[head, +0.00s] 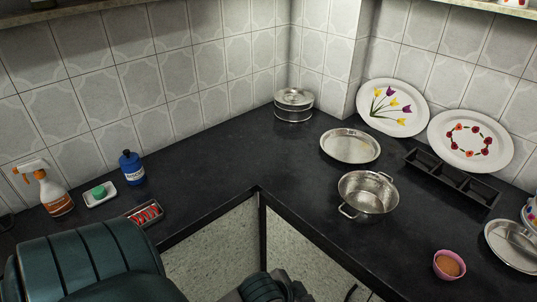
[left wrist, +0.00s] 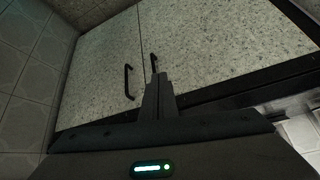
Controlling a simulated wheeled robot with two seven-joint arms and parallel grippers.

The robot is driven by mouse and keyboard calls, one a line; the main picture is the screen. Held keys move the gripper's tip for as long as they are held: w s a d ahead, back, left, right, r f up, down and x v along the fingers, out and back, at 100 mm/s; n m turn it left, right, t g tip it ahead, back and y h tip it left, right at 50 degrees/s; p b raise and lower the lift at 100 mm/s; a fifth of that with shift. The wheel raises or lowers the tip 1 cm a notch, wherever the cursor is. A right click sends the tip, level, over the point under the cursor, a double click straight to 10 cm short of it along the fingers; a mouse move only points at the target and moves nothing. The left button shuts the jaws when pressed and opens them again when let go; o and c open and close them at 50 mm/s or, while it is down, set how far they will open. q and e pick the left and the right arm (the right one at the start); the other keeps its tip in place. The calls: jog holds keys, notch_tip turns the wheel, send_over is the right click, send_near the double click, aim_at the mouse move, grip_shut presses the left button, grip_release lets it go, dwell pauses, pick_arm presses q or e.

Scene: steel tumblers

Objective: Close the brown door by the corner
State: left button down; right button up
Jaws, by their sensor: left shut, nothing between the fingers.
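No plainly brown door shows. In the left wrist view, pale speckled cabinet doors (left wrist: 205,50) fill the space ahead, with a black bar handle (left wrist: 127,82) and a second black handle (left wrist: 154,62) partly behind my fingers. Speckled fronts (head: 215,255) also show below the counter's inner corner in the head view. I cannot tell which door stands open. My left gripper (left wrist: 158,82) is shut and empty, its fingers pointing toward the doors near the second handle; contact cannot be told. My left arm covers the lower left of the head view. My right gripper is not in view.
The dark counter (head: 225,155) bends round the corner, with its edge above the cabinets. A steel pot (head: 368,195), a steel plate (head: 350,146) and a pink cup (head: 449,264) stand on the right. A spray bottle (head: 52,192) and blue jar (head: 131,168) stand left.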

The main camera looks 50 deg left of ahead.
pick_arm(q)
jog(key=s+f+n+g+y, duration=0.1)
jog(key=s+f+n+g, duration=0.15)
jog(key=s+f, duration=0.75)
jog(key=s+f+g, duration=0.1)
jog(key=s+f, duration=0.3)
jog(key=f, duration=0.9)
jog(key=s+f+g, duration=0.1)
jog(key=s+f, duration=0.3)
jog(key=f, duration=0.8)
jog(key=s+a+f+m, duration=0.1)
jog(key=s+a+f, duration=0.2)
jog(key=s+f, duration=0.9)
jog(key=shift+s+a+f+g, duration=0.2)
jog(key=shift+s+g, duration=0.25)
jog(key=shift+s, duration=0.75)
jog(key=shift+s, duration=0.1)
